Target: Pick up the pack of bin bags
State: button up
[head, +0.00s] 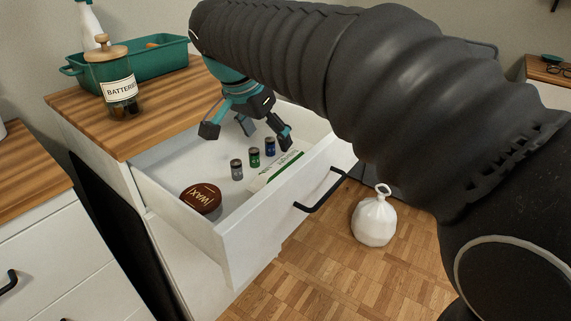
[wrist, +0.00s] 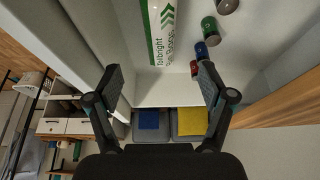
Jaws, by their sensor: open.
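The pack of bin bags is a long white box with green print. In the head view the pack (head: 276,169) lies in the open drawer, along its front wall and partly hidden by that wall. In the wrist view the pack (wrist: 158,32) runs down from the top edge, its near end just beyond the fingertips. My gripper (head: 247,132) is open and empty above the drawer, toward its far right end. In the wrist view the fingers of my gripper (wrist: 160,72) are spread wide, with the pack's end roughly between them and apart from both.
A brown round tin (head: 201,198) lies nearer. A batteries jar (head: 117,88) and teal tray (head: 150,62) stand on the top.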

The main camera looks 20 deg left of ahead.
aim_at(278, 163)
jog(key=x, duration=0.6)
jog(key=shift+f, duration=0.25)
jog(key=shift+x, duration=2.7)
jog(key=shift+r, duration=0.1)
jog(key=c, duration=1.5)
